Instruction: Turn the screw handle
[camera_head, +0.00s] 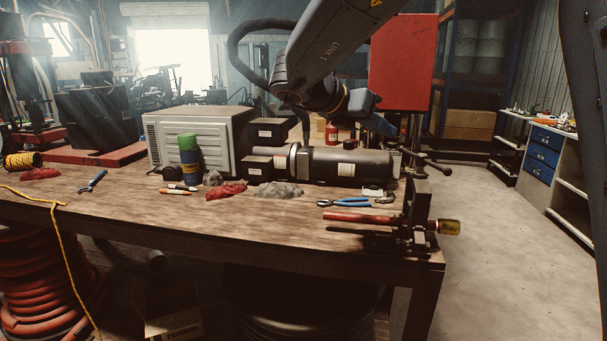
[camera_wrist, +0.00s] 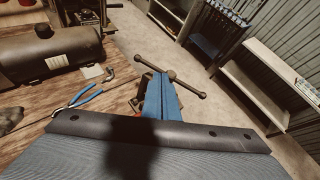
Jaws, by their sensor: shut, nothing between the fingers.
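The screw handle (camera_head: 436,163) is a dark crossbar with knobbed ends on top of the hose crimper (camera_head: 418,205), at the right end of the workbench. In the wrist view the screw handle (camera_wrist: 188,87) runs diagonally beyond my fingertips, which hide part of its middle. My gripper (camera_head: 393,132) is blue, shut and empty, above and left of the handle in the head view. In the wrist view my gripper (camera_wrist: 165,80) points toward the handle, and I cannot tell whether it touches.
A large black cylinder (camera_head: 340,163) lies on the workbench (camera_head: 230,218) left of the crimper. Blue-handled pliers (camera_head: 343,202) lie in front of it. A red panel (camera_head: 402,60) stands behind my arm. The floor (camera_head: 495,250) right of the bench is clear.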

